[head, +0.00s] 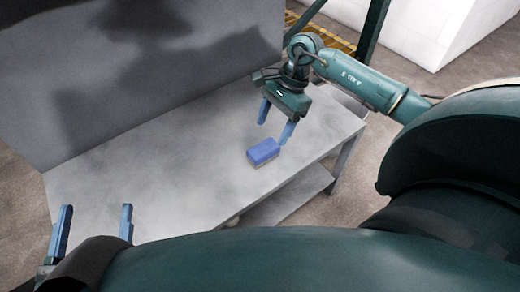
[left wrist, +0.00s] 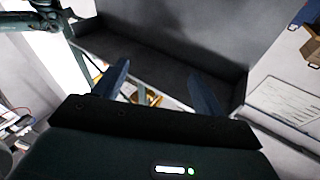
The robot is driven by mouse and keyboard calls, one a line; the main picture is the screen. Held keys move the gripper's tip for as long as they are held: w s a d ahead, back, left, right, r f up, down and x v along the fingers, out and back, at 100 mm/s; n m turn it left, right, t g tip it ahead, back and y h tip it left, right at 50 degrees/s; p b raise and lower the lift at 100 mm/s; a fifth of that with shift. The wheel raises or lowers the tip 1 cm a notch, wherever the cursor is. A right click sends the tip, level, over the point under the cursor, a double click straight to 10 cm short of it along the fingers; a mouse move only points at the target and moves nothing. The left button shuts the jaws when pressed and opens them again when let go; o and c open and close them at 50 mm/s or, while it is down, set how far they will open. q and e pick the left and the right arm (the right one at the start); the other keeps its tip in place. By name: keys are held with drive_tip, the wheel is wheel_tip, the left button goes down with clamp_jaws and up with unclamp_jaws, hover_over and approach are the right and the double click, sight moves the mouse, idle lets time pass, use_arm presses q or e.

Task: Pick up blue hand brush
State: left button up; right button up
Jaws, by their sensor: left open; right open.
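The blue hand brush (head: 263,151) is a small blue block with a paler underside, lying on the grey table (head: 180,160) near its front edge. My right gripper (head: 277,122) is open above the table, its blue fingers pointing down towards the brush. One finger's tip is close to the brush's upper right corner; I cannot tell if they touch. My left gripper (head: 95,222) is open and empty at the lower left, well apart from the brush. In the left wrist view the left gripper's fingers (left wrist: 161,90) are spread with nothing between them.
A tall grey panel (head: 130,70) stands along the table's back. A lower shelf (head: 290,195) sits under the table. A green post (head: 372,30) rises behind the right arm. The tabletop left of the brush is clear.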

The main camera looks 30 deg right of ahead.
drive_tip(key=x, duration=0.3)
drive_tip(key=b+x, duration=0.1)
drive_tip(key=x, duration=0.1)
drive_tip(key=b+x, duration=0.1)
drive_tip(key=x, duration=0.1)
drive_tip(key=shift+w+d+f+b, duration=0.1)
drive_tip(key=shift+w+f+b, duration=0.1)
drive_tip(key=shift+f+b, duration=0.15)
drive_tip(key=shift+f, duration=0.3)
drive_tip(key=c, duration=0.4)
use_arm(q)
drive_tip(key=shift+w+d+f+h, duration=0.15)
drive_tip(key=shift+d+h, duration=0.1)
drive_tip(key=shift+h, duration=0.15)
use_arm(e)
drive_tip(key=c, duration=0.7)
